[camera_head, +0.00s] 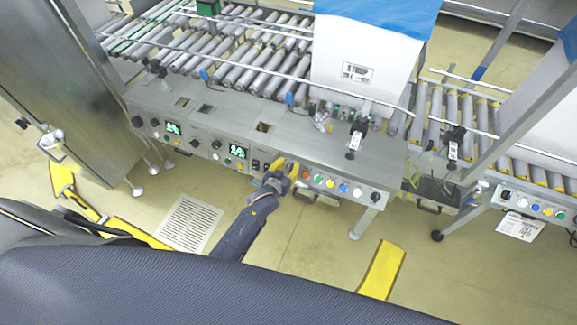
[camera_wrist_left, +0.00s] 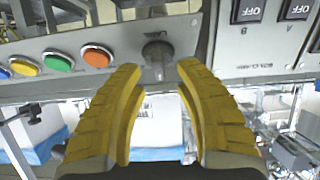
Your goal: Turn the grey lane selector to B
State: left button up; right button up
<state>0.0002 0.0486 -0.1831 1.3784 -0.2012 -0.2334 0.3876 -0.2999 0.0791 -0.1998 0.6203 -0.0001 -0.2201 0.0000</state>
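In the left wrist view, which is upside down, a grey knob (camera_wrist_left: 157,52) stands out from the grey control panel (camera_wrist_left: 120,32). I take it to be the lane selector; its pointer setting cannot be made out. My left gripper (camera_wrist_left: 158,78) is open, its yellow fingers on either side of the knob's near end, with no clear contact. In the head view my left gripper (camera_head: 286,168) is at the panel's front face and hides the knob. My right gripper is not in view.
Orange (camera_wrist_left: 96,56), green (camera_wrist_left: 58,61) and other buttons sit beside the knob. Black OFF switches (camera_wrist_left: 249,11) marked A and B are on its other side. A roller conveyor (camera_head: 240,60) and a large white box (camera_head: 365,55) stand behind the panel.

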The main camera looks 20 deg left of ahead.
pick_arm(q)
jog(key=shift+o, duration=0.2)
jog(key=shift+w, duration=0.2)
grip_shut()
